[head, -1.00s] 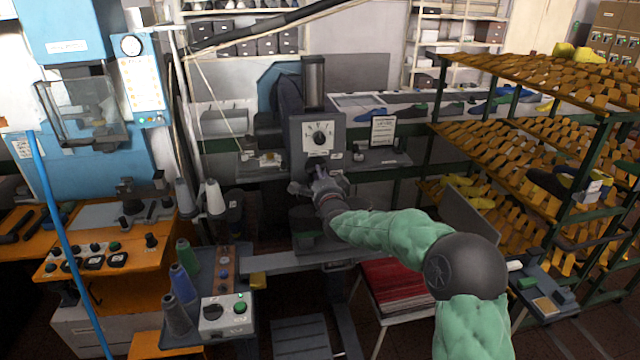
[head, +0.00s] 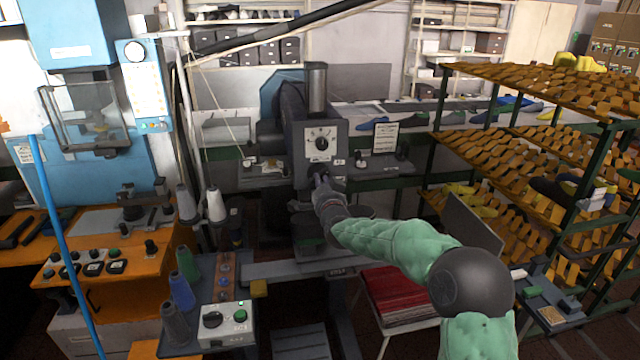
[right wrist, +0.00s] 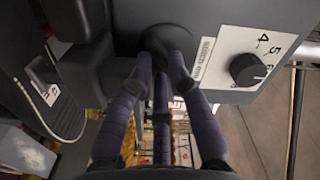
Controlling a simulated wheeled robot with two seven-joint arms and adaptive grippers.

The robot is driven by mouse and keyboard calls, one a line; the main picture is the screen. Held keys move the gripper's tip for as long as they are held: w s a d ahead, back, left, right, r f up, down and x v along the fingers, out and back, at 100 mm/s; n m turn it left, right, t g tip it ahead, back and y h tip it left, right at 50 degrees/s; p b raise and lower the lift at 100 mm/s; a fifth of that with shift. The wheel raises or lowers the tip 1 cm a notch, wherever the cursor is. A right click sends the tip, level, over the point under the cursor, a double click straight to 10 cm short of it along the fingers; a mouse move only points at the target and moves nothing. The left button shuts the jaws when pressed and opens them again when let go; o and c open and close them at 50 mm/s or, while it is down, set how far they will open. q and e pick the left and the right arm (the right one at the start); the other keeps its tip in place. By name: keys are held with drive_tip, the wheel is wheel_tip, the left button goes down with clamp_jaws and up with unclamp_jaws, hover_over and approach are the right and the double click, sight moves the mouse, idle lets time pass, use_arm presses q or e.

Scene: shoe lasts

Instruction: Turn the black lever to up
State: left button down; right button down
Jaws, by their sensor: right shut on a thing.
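The black lever (right wrist: 165,40) sticks out of the grey machine front, below the dial. In the right wrist view it stands between my purple-grey fingers, and its far end is partly hidden by them. My right gripper (right wrist: 162,66) is shut on the lever. In the head view the same gripper (head: 320,184) reaches the machine front just under the dial plate and covers most of the lever. The lever's exact angle cannot be told. My left gripper is not in view.
The white dial plate with a black knob (head: 321,143) sits just above the gripper; the knob (right wrist: 247,70) also shows in the right wrist view. Thread cones (head: 215,203) stand to the left. A rack of shoe lasts (head: 540,135) stands at the right.

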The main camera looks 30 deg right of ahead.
drive_tip(key=shift+d+r, duration=0.45)
drive_tip(key=shift+r, duration=0.15)
drive_tip(key=c, duration=1.2)
unclamp_jaws()
drive_tip(key=shift+s, duration=0.1)
drive_tip(key=shift+f, duration=0.25)
drive_tip(key=v, duration=0.8)
drive_tip(key=shift+a+r, duration=0.1)
drive_tip(key=shift+a, duration=0.1)
